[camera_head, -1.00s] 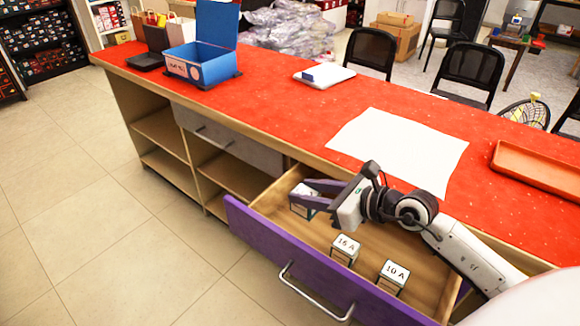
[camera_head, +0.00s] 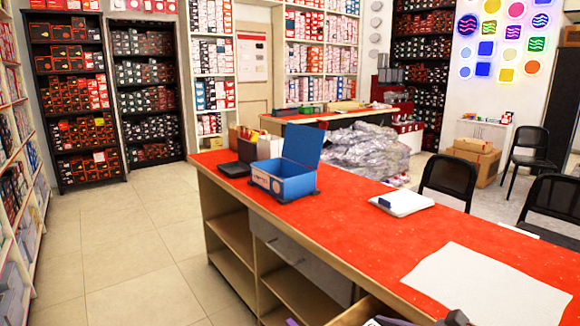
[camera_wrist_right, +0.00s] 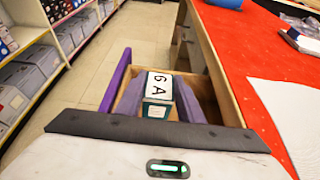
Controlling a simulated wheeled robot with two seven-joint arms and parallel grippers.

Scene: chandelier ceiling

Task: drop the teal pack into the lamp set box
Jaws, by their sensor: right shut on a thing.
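A small pack with a white top marked "6 A" and a teal side (camera_wrist_right: 157,92) is between the purple fingers of my right gripper (camera_wrist_right: 155,104) in the right wrist view. The gripper is shut on it, over the open drawer (camera_wrist_right: 222,74). In the head view only a sliver of my right arm shows at the bottom edge. The blue lamp set box (camera_head: 284,187) stands on the red counter with its lid (camera_head: 303,146) raised. Its front has a pale label; its inside is partly visible. My left gripper is not in view.
The red counter (camera_head: 362,225) holds a black tray (camera_head: 233,169) and bags left of the box, a white device (camera_head: 402,202) and a white sheet (camera_head: 487,285) to the right. Chairs (camera_head: 447,180) stand behind. The floor (camera_head: 150,250) left of the counter is clear.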

